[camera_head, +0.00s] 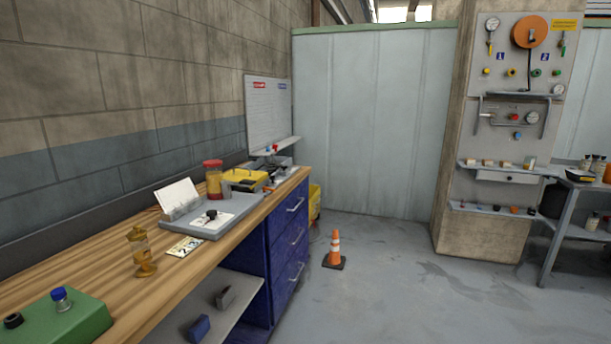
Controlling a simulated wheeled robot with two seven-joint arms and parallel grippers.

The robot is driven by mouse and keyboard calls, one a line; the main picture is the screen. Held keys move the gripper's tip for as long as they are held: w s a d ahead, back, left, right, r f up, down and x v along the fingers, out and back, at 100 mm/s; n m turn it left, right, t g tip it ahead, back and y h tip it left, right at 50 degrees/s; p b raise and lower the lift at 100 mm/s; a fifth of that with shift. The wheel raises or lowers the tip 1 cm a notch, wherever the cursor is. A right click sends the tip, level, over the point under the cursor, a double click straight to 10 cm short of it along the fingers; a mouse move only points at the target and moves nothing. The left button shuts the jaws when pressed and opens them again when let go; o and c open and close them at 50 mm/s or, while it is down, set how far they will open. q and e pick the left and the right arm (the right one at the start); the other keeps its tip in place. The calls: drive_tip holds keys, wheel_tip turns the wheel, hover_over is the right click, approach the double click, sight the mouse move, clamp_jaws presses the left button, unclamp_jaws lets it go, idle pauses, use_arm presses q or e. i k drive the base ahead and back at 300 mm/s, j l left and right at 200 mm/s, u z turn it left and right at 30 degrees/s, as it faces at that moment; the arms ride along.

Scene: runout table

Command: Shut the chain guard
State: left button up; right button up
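I cannot make out a chain guard anywhere in the head view. Neither of my grippers is in the picture, and no part of my arms shows. The long workbench with a wooden top (95,262) runs along the left wall. No thing on it can be told as the guard.
An orange cone (335,250) stands on open floor (420,290). A gauge panel (520,75) covers the pillar.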

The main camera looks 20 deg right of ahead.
sight(238, 174)
drive_tip(key=z, duration=0.35)
drive_tip(key=i+l, duration=0.2)
drive_tip(key=i, duration=0.2)
drive_tip(key=i+l, duration=0.2)
drive_tip(key=i, duration=0.15)
drive_tip(key=i+l, duration=0.25)
drive_tip(key=i, duration=0.15)
